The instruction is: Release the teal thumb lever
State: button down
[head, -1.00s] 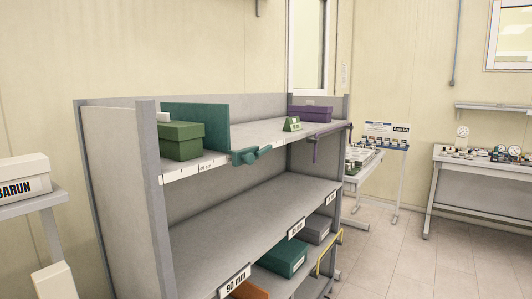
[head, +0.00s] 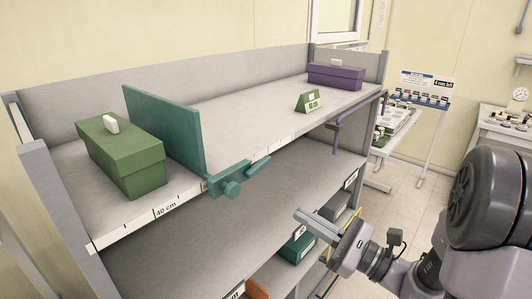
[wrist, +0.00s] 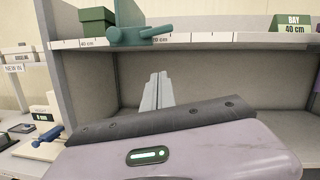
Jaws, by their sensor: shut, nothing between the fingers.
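The teal thumb lever (head: 238,178) sits on the front edge of the upper shelf, at the foot of an upright teal divider panel (head: 163,125). It has a round knob and a bar reaching right along the edge. In the wrist view the teal lever (wrist: 135,34) is at the top, above and slightly left of my fingers. My gripper (head: 303,214) is shut and empty, in front of the shelf, below and right of the lever and apart from it. In the wrist view my gripper's fingers (wrist: 158,82) are together, pointing at the gap below the upper shelf.
A green box (head: 125,155) stands left of the divider. A green tent sign (head: 310,101) and a purple box (head: 336,75) stand on the shelf to the right. A purple lever (head: 338,127) hangs at the right front edge. A teal box (head: 298,246) lies lower down.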

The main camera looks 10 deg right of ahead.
aim_at(259, 167)
jog(key=w+a+r+t+p, duration=0.1)
jog(key=w+a+r, duration=0.4)
jog(key=w, duration=0.3)
jog(key=shift+r+m+h, duration=0.3)
jog(key=shift+r+m, duration=0.1)
jog(key=shift+r, duration=0.35)
